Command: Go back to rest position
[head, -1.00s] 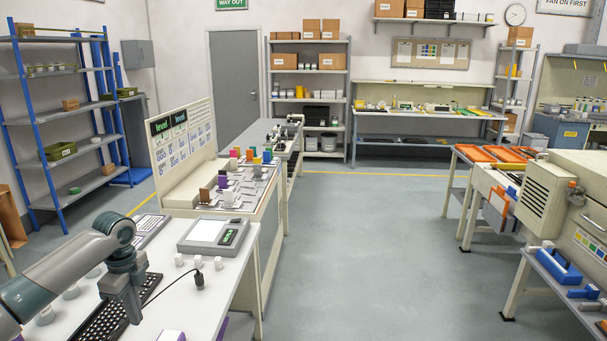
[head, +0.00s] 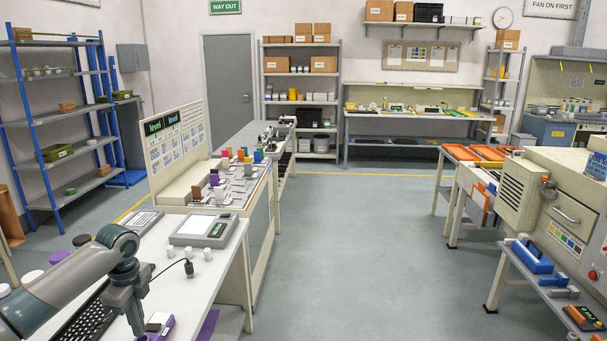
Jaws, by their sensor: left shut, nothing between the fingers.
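My left arm comes in from the lower left. Its gripper (head: 137,325) points down over the white table (head: 220,283) and is shut, with nothing seen held in it. My right gripper is not in view.
On the table are a grey device with a pale top (head: 203,230), small white blocks (head: 183,252), a black plug on a cable (head: 189,269) and another keyboard (head: 140,221). A bench with coloured blocks (head: 225,185) stands behind. Open floor (head: 350,260) lies to the right.

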